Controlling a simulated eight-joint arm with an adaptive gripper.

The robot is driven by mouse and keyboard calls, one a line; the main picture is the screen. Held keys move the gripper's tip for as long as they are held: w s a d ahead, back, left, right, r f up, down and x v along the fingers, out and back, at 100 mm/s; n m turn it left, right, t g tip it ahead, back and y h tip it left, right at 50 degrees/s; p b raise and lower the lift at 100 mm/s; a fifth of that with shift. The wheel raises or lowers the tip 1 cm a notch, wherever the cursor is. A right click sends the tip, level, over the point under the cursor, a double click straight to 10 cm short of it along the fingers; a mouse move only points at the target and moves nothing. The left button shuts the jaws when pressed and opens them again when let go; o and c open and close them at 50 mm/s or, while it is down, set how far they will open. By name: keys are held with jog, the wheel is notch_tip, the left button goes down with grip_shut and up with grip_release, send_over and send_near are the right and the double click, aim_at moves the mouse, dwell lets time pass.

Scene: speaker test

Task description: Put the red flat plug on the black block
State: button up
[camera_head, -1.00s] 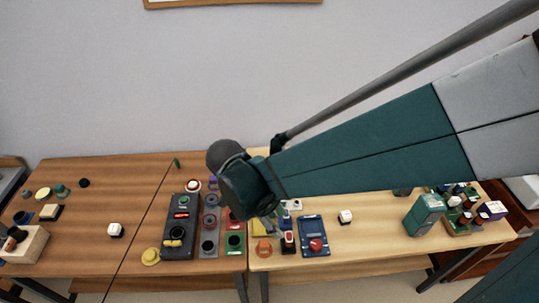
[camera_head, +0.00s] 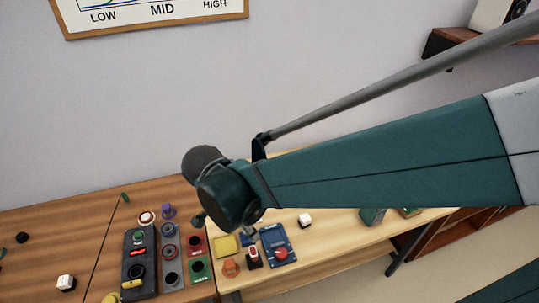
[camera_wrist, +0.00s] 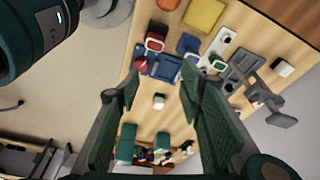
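The black block (camera_head: 127,270) stands on the brown table at the lower left of the head view. A green round part, a red flat piece (camera_head: 138,252), a black ring and a yellow piece show on its top. I cannot tell whether this red piece is the red flat plug. Another red piece with a white frame (camera_head: 254,252) stands farther right; it also shows in the wrist view (camera_wrist: 155,45). My gripper (camera_wrist: 165,110) is open and empty, above the light table in the wrist view. My arm hides part of the table in the head view.
A blue block (camera_head: 270,238) with a red knob stands on the light table. A small white cube (camera_head: 305,221) lies to the right. The light table (camera_head: 340,240) has bare room there.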

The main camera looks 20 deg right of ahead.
jog(key=s+d+r+n+t+y, duration=0.1)
jog(key=d+r+n+t, duration=0.5)
jog(key=d+r+n, duration=0.6)
jog(key=shift+s+d+r+n+y, duration=0.2)
jog(key=shift+s+d+n+y, duration=0.25)
jog(key=shift+n+y, duration=0.55)
jog(key=shift+w+d, duration=0.1)
dwell(0.7)
